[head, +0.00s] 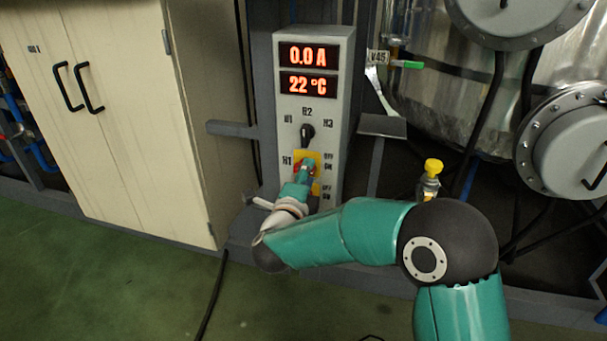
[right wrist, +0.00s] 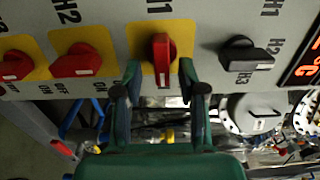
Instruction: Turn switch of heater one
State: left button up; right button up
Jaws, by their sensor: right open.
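The heater one switch is a red rotary handle on a yellow plate, labelled H1, on the grey control box (head: 318,125). In the right wrist view the H1 switch (right wrist: 162,58) is in the middle, its handle upright in the picture. My right gripper (right wrist: 160,78) is open, with one fingertip on each side of the handle and a visible gap at both sides. In the head view my right gripper (head: 303,172) is at the yellow plate and covers much of the switch. My left gripper is not in view.
A black selector knob (right wrist: 248,55) sits beside H1. Two more red switches (right wrist: 78,62) are on the other side, lying crosswise to H1's handle. The displays (head: 308,70) read 0.0 A and 22 °C. A cabinet (head: 125,100) stands left, a metal vessel (head: 450,90) right.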

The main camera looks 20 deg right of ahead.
jog(key=v, duration=1.1)
